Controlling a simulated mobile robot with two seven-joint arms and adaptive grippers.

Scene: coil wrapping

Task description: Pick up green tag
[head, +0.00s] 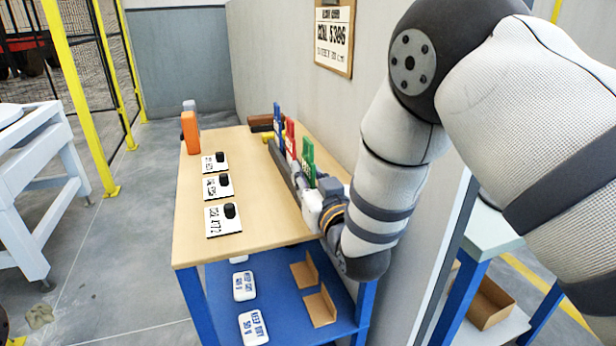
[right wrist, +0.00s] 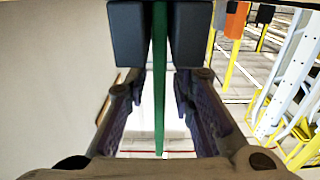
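The green tag (head: 308,163) stands upright at the near end of a row, with a red tag (head: 291,138) and a blue tag (head: 278,127) behind it. My right gripper (head: 318,190) is at the green tag, low over the table's right side. In the right wrist view the green tag (right wrist: 159,80) shows edge-on as a thin strip between the two dark finger pads (right wrist: 159,35). The pads are close together on either side of it, so the gripper looks shut on it. The tag's lower end is partly hidden in the head view. My left gripper is not in view.
The wooden table (head: 262,215) holds several white cards with black knobs (head: 223,216) and an orange item (head: 190,132). A dark rail (head: 281,166) runs along the row of tags. A wall (head: 290,70) stands close on the right. The table's front middle is clear.

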